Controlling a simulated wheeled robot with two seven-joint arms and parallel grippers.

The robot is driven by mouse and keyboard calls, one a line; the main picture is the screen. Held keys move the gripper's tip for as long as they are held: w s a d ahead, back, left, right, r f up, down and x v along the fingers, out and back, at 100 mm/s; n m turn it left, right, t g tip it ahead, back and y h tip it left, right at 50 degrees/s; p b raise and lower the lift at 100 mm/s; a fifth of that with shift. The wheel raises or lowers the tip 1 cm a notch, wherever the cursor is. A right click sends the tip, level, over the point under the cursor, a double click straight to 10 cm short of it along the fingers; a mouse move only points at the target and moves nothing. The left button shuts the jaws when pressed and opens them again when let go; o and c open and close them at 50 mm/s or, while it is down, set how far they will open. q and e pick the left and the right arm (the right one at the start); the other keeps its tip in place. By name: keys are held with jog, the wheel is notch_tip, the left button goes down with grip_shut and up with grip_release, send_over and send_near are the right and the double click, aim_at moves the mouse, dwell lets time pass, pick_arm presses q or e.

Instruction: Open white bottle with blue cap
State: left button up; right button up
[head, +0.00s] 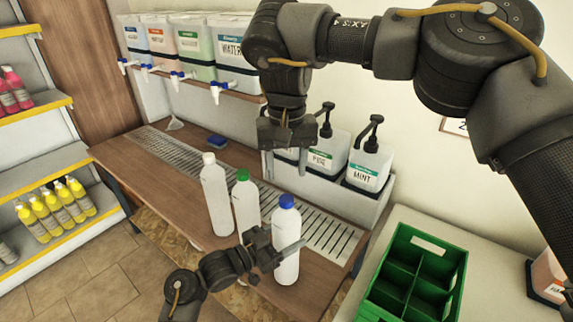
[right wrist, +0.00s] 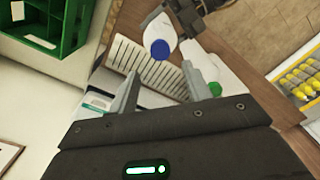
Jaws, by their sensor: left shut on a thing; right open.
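The white bottle with the blue cap (head: 287,270) stands upright at the front edge of the wooden counter, its blue cap (head: 286,201) on top. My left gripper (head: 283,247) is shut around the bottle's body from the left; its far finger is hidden. My right gripper (head: 286,165) is open and empty, pointing down, above and behind the bottle. In the right wrist view the open fingers (right wrist: 160,72) show with the blue cap (right wrist: 160,49) beyond them, apart from them.
A green-capped bottle (head: 246,205) and a white-capped bottle (head: 214,195) stand to the left. Pump dispensers (head: 370,165) stand behind in a holder. A green crate (head: 455,285) is at the right. A blue sponge (head: 217,142) lies near the drain grate (head: 180,155).

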aim_at(286, 199)
jog(key=shift+f, duration=4)
